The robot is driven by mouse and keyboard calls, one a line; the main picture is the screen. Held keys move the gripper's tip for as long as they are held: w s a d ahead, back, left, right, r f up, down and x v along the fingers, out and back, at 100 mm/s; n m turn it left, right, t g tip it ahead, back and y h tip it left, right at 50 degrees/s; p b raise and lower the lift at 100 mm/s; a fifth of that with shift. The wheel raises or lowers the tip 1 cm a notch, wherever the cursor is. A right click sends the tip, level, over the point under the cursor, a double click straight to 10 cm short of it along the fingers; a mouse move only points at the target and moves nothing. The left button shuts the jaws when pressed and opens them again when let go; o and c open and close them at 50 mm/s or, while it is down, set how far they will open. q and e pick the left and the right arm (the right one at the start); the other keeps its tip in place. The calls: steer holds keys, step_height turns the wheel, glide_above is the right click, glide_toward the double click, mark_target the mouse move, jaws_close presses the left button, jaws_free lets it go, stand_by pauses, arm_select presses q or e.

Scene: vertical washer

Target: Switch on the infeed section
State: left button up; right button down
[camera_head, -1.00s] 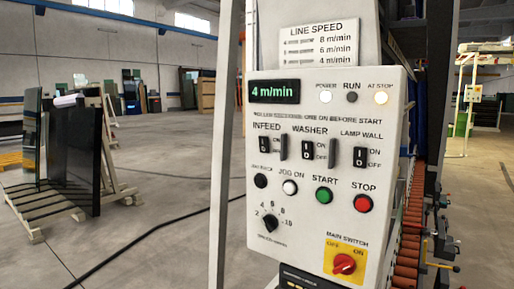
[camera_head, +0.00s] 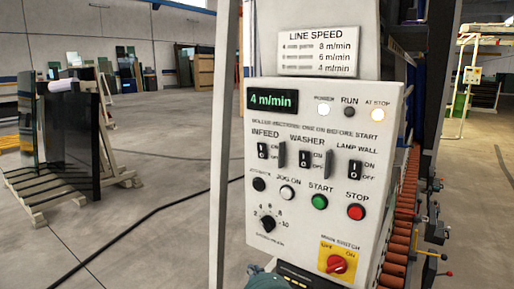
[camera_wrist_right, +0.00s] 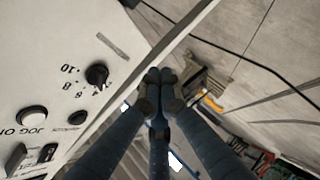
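The infeed switch (camera_head: 262,151) is a small black-and-white rocker under the INFEED label, at the upper left of the control panel (camera_head: 290,235). A dark upright bar stands just to its right. Which way the rocker is tipped is too small to tell. It also seems to show at the lower left edge of the right wrist view (camera_wrist_right: 47,152). My right gripper (camera_wrist_right: 160,78) has its dark blue fingers together with nothing between them, beside the panel's edge. In the head view only a teal part of it shows at the bottom, below the panel's lower left. My left gripper is not in view.
Washer (camera_head: 311,160) and lamp wall (camera_head: 355,169) switches share the row. Below are black, white, green (camera_head: 320,202) and red (camera_head: 355,212) buttons, a speed knob (camera_head: 267,222) and a red main switch (camera_head: 337,264). A grey post stands left of the panel; orange rollers run behind it.

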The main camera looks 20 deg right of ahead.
steer(key=s+r+n+t, duration=0.2)
steer(key=r, duration=1)
steer(key=s+r+n+t+h, duration=0.1)
steer(key=s+r+n+t, duration=0.1)
steer(key=r, duration=1.1)
steer(key=shift+a+n+t+p, duration=0.4)
steer(key=shift+a+t, duration=0.05)
steer(key=shift+t, duration=0.35)
steer(key=shift+w, duration=0.1)
steer(key=p, duration=0.3)
glide_toward(258, 156)
steer(key=w+a+r, duration=0.2)
steer(key=w+a, duration=0.1)
steer(key=w+d+p, duration=0.1)
steer(key=w+d+r, duration=0.1)
steer(key=shift+w+d+p, duration=0.25)
steer(key=shift+d+p, duration=0.15)
steer(key=shift+f, duration=0.1)
